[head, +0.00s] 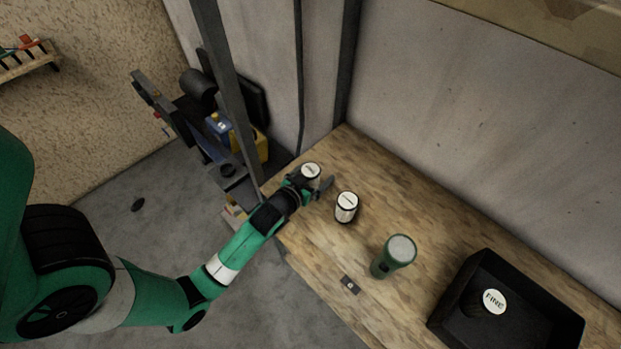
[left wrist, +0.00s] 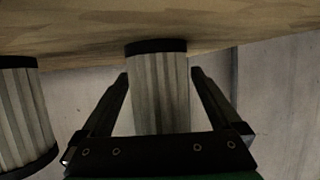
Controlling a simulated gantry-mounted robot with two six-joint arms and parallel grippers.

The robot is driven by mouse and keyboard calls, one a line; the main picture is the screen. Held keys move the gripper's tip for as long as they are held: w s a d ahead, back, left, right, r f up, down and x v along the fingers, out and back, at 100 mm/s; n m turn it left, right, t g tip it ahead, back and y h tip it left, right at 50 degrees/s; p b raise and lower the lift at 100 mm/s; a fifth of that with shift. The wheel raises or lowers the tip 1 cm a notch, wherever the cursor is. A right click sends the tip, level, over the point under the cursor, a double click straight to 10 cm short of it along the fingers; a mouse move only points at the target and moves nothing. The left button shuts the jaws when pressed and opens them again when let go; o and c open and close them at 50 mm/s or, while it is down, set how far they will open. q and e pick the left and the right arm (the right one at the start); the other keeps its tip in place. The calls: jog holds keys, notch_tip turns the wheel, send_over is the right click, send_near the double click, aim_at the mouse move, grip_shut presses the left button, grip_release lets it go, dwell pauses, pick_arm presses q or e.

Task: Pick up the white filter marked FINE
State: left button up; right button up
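A filter with a white top (head: 311,171) stands upright at the table's far left, its marking too small to read. My left gripper (head: 318,184) is around it; in the left wrist view the open fingers (left wrist: 160,77) lie on either side of its pale ribbed body (left wrist: 158,95), with narrow gaps. A second white filter (head: 346,207) stands just to the right, its marking also unreadable; a ribbed one (left wrist: 22,115) shows at the left of the wrist view. A round white top clearly marked FINE (head: 494,301) shows inside the black bin (head: 455,296). My right gripper is not in view.
A green cylinder with a pale top (head: 395,256) stands on the wooden table (head: 320,245). A small dark flat item (head: 350,285) lies near its front edge. A grey post (head: 228,85) rises left of the gripper, and a wall (head: 440,130) runs behind the table.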

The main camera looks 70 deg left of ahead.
aim_at(315, 168)
pick_arm(q)
jog(key=c, duration=1.4)
jog(key=shift+o, duration=0.2)
jog(key=shift+r, duration=0.1)
jog(key=shift+r, duration=0.25)
notch_tip(315, 168, up, 2)
jog(key=shift+r+p, duration=0.25)
jog(key=shift+p, duration=0.4)
jog(key=s+d+r, duration=0.1)
jog(key=r, duration=0.1)
jog(key=d+r+p, duration=0.1)
jog(key=d+r, duration=0.1)
jog(key=s+d+r+p, duration=0.1)
jog(key=r, duration=0.1)
jog(key=shift+s+d+r, duration=0.3)
jog(key=shift+d, duration=0.05)
jog(key=s+d+r+p, duration=0.3)
jog(key=s+d+p, duration=0.1)
jog(key=d+p, duration=0.3)
jog(key=shift+s+d+p, duration=0.25)
jog(key=shift+p, duration=0.55)
